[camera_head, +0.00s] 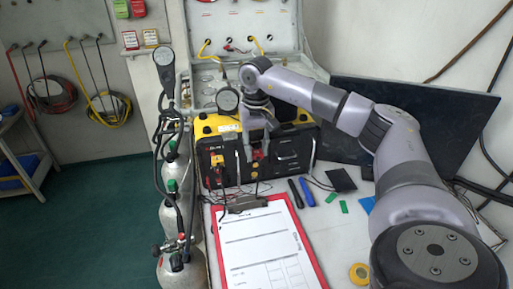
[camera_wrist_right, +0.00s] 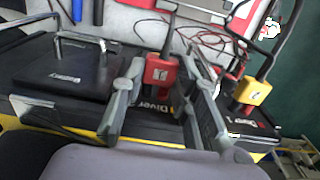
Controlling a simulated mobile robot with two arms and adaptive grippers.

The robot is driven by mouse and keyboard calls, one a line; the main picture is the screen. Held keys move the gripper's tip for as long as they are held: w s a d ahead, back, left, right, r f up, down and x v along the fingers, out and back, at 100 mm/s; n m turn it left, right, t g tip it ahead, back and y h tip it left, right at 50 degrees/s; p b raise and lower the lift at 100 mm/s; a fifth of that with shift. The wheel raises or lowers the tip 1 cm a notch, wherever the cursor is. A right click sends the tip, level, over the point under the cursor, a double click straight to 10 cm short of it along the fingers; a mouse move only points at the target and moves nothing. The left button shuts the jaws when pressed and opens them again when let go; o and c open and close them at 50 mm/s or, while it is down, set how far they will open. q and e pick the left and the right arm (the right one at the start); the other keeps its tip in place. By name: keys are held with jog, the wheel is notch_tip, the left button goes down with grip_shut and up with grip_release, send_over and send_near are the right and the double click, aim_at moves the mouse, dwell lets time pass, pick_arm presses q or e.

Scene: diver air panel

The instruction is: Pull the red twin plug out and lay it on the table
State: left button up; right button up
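The red twin plug (camera_head: 257,155) sits at the front of the black-and-yellow panel box in the head view. In the right wrist view the red plug (camera_wrist_right: 160,70) stands upright with a dark cable from its top. My right gripper (camera_head: 256,147) is over the plug from above. In the right wrist view its fingers (camera_wrist_right: 164,84) stand on either side of the plug, with narrow gaps visible; it looks open and not clamped. The plug's lower end is partly hidden by the box. My left gripper is in neither view.
A yellow plug (camera_wrist_right: 252,91) stands close beside the right finger. A clipboard (camera_head: 322,274) with paper lies on the table, with pens (camera_head: 307,192), green pieces and yellow tape (camera_head: 359,273) to its right. Gas cylinders (camera_head: 170,214) stand at left. Loose cables cross near the box.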

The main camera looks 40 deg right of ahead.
grip_shut()
jog(key=shift+s+a, duration=0.4)
jog(key=shift+s, duration=0.4)
jog(key=shift+s+a, duration=0.4)
jog(key=shift+s, duration=0.35)
dwell(0.5)
jog(key=shift+f, duration=0.1)
